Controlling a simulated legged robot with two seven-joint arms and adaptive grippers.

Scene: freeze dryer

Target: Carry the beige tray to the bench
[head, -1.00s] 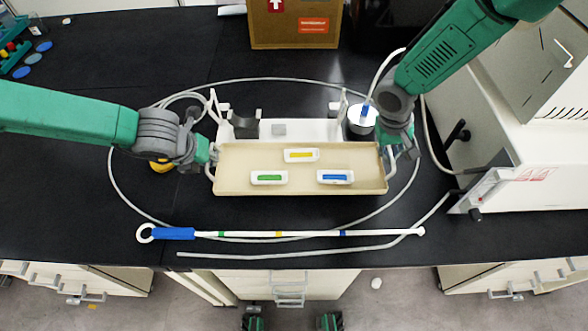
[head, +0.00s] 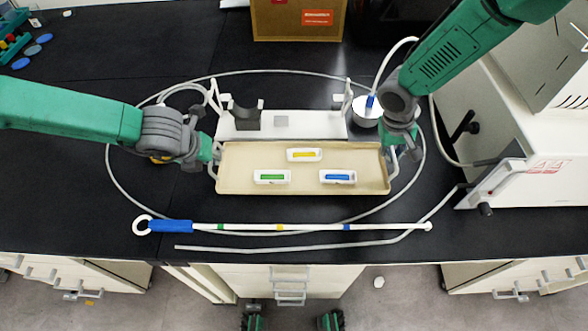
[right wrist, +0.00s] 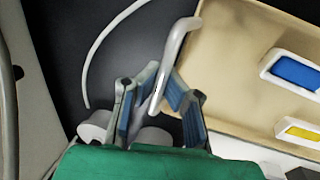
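The beige tray (head: 300,187) is level in front of me over the black bench (head: 80,210). It carries three white holders with yellow (head: 304,155), green (head: 272,177) and blue (head: 338,177) inserts. My left gripper (head: 211,158) is at the tray's left handle and appears shut on it; its fingers are small in view. My right gripper (head: 398,150) is at the right handle. In the right wrist view, its fingers (right wrist: 160,95) close around the grey handle (right wrist: 178,45) from both sides. The height of the tray above the bench is hard to judge.
A white stand (head: 290,127) is directly behind the tray, with a round metal container (head: 366,111) at its right. A white rod (head: 300,227) and grey hose (head: 300,248) lie in front. A white machine (head: 530,160) is at right, a cardboard box (head: 275,20) at back.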

